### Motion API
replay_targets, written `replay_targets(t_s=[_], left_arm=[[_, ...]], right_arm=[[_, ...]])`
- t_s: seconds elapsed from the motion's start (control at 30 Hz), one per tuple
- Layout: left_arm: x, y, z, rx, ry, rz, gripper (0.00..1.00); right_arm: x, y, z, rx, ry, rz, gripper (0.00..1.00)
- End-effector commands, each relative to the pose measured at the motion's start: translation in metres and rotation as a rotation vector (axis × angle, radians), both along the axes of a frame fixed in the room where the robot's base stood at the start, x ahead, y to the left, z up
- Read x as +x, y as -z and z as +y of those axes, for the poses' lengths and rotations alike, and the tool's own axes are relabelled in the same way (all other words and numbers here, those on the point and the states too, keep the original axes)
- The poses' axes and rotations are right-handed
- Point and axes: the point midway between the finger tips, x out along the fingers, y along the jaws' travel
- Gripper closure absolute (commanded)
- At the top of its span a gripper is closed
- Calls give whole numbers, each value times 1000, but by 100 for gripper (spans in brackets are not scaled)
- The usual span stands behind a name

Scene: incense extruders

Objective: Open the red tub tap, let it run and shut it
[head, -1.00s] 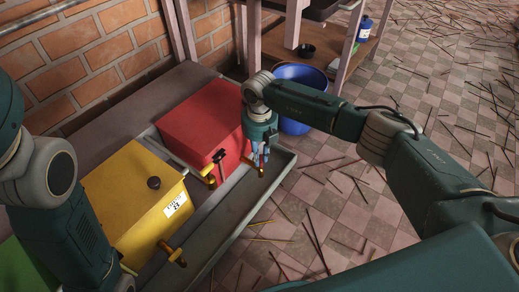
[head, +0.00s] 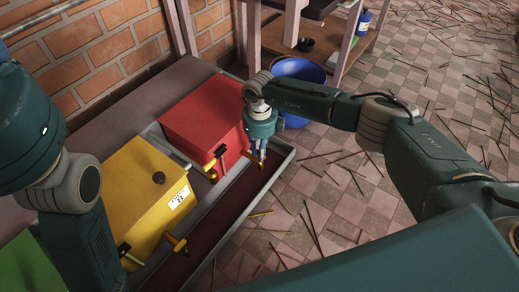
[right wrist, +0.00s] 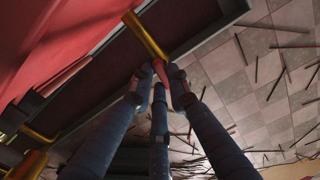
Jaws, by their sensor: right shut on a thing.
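The red tub (head: 200,118) sits in the row of tubs against the wall, and its red side (right wrist: 60,40) fills the upper left of the right wrist view. Its brass tap (right wrist: 147,37) sticks out over the trough. My right gripper (head: 260,158) is at this tap. In the right wrist view its fingertips (right wrist: 161,76) are shut on the tap's small red handle (right wrist: 161,70). The trough (head: 218,207) below has a dark red floor. My left arm is at the left of the head view; its gripper is not visible.
A yellow tub (head: 140,190) with a label and its own brass tap (head: 176,243) stands next to the red tub. A green tub (head: 22,265) is at lower left. A blue bucket (head: 300,72) stands behind my right gripper. Sticks litter the tiled floor.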

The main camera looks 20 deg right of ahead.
Motion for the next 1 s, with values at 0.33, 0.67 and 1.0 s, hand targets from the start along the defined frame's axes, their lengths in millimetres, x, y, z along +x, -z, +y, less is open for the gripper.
replay_targets(t_s=[0.33,0.67,1.0], left_arm=[[1,2,0,-1,2,6,56],[3,3,0,-1,1,13,56],[1,1,1,0,0,3,56]], right_arm=[[-1,1,-1,-2,-51,3,100],[-2,1,-1,-2,-50,3,80],[-1,0,0,-1,-50,2,65]])
